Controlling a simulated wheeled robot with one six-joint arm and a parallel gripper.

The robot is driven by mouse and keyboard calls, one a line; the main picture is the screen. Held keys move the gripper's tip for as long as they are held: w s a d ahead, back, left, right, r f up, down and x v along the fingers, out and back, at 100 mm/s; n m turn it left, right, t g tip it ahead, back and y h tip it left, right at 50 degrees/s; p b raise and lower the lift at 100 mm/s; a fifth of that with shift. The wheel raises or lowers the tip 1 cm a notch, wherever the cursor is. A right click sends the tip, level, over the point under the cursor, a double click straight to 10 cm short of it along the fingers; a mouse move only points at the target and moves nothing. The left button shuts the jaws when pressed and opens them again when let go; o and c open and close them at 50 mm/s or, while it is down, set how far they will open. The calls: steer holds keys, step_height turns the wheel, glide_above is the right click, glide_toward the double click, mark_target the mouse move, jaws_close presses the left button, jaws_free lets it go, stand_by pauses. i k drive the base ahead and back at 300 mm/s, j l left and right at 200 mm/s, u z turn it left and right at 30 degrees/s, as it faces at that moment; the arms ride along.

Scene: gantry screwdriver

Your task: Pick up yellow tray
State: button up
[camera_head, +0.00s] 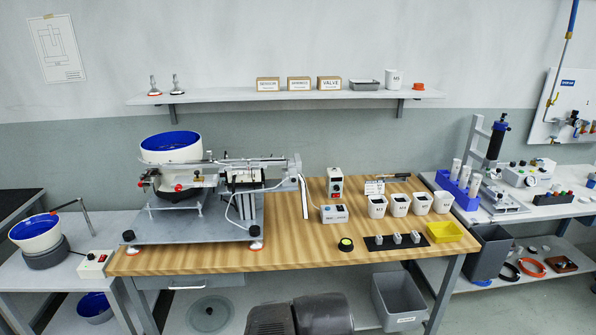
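The yellow tray (444,232) is a small shallow open box. It lies upright on the right end of the wooden workbench (300,258), near the front right edge. It looks empty. My gripper is not in view, so its state and its distance from the tray do not show. A dark rounded shape at the bottom middle may be part of my own body.
A black mat with metal parts (398,241) lies just left of the tray. Several white cups (399,205) stand behind it. A grey bin (399,301) sits below the bench.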

mark_target(440, 232)
steer(key=i+l+z, duration=0.35)
steer(key=i+l, duration=0.45)
steer(key=i+l+z, duration=0.3)
steer(key=i+l, duration=0.45)
steer(key=i, duration=0.15)
